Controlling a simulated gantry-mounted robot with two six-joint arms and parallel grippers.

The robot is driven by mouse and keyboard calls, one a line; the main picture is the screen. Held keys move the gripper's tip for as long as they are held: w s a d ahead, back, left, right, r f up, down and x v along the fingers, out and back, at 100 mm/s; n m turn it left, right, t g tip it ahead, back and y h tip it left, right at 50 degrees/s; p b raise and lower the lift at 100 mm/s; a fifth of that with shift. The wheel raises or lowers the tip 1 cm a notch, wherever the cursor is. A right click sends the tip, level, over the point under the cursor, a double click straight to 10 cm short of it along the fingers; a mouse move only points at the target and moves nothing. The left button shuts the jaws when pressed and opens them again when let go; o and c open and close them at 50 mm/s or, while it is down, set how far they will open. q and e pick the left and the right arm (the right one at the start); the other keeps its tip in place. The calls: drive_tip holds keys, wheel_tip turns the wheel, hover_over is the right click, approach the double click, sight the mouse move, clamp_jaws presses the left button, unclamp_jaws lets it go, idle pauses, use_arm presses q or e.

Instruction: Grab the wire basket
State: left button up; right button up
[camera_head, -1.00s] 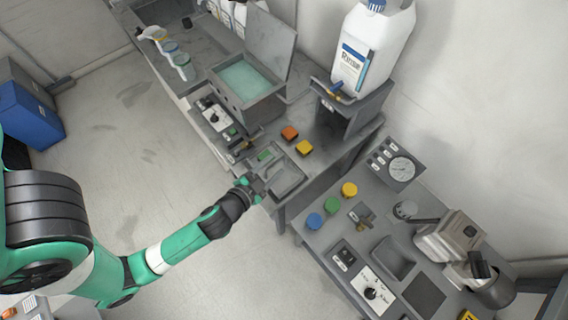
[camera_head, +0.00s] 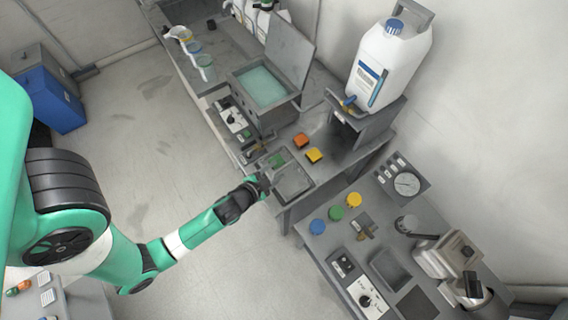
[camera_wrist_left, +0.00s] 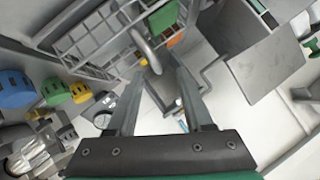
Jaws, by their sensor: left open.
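The wire basket (camera_wrist_left: 100,40) is a grey grid of thin bars at the top left of the left wrist view. A curved grey handle (camera_wrist_left: 147,50) hangs down beside a green block (camera_wrist_left: 163,17). My left gripper (camera_wrist_left: 155,78) is open, with the handle's end between or just beyond its fingertips; I cannot tell whether they touch it. In the head view my left gripper (camera_head: 267,180) is at the bench's front edge, beside a grey tray area (camera_head: 293,182). The basket's bars are too small to make out there. My right gripper is not in view.
An ultrasonic-style bath with open lid (camera_head: 262,86) stands behind. A white rinse bottle (camera_head: 388,65) sits on a raised stand. Orange (camera_head: 301,140) and yellow (camera_head: 314,155) blocks lie near the tray. A second bench (camera_head: 365,215) is at right.

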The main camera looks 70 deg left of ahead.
sight(283, 167)
use_arm(q)
drive_tip(key=x, duration=0.4)
drive_tip(key=shift+w+d+f, duration=0.15)
drive_tip(key=shift+w+d, duration=0.05)
drive_tip(key=shift+w, duration=0.1)
drive_tip(key=shift+c, duration=0.3)
clamp_jaws()
idle(0.8)
